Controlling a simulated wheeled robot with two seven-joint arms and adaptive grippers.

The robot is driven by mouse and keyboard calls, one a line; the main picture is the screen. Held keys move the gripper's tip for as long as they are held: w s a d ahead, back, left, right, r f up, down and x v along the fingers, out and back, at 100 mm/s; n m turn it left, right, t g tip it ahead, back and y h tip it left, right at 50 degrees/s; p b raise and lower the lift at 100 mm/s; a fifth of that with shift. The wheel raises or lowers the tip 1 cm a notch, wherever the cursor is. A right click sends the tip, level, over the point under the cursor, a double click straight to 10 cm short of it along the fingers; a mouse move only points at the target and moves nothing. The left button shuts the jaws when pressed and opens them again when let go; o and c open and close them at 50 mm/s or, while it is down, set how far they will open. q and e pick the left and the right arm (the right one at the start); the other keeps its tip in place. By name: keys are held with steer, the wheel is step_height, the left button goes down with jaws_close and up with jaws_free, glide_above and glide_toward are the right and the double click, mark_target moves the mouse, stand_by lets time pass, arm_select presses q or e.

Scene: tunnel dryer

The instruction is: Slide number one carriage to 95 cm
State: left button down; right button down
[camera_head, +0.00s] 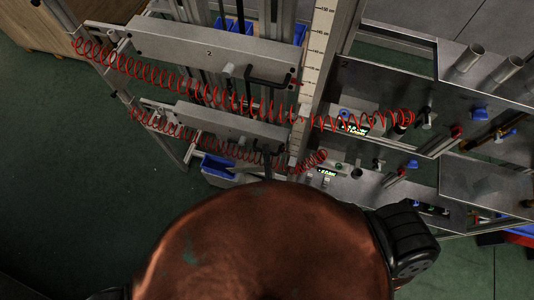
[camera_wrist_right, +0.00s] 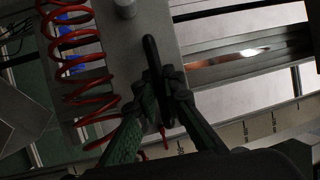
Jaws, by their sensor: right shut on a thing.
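The lower carriage (camera_head: 225,122), a grey box below the one marked 2, is taken to be number one; its mark is not readable. Its black handle (camera_wrist_right: 152,60) shows in the right wrist view. My right gripper (camera_wrist_right: 160,95) is shut on this handle, with one finger on each side. The white scale (camera_head: 318,45) runs up the post right of the carriages. The scale reading beside the lower carriage is too small to tell. My left gripper is not in view.
Carriage 2 (camera_head: 210,52) sits above, with its own black handle (camera_head: 266,76). Red coiled hoses (camera_head: 170,85) hang across both carriages. Shelves with small displays (camera_head: 355,128) and tools stand at the right. Blue bins (camera_head: 218,165) are behind the frame. Green floor is open at the left.

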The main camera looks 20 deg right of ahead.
step_height(320, 180, up, 7)
steer(key=p, duration=0.5)
steer(key=shift+r, duration=0.15)
steer(key=c, duration=2)
jaws_free()
steer(key=shift+f, duration=0.25)
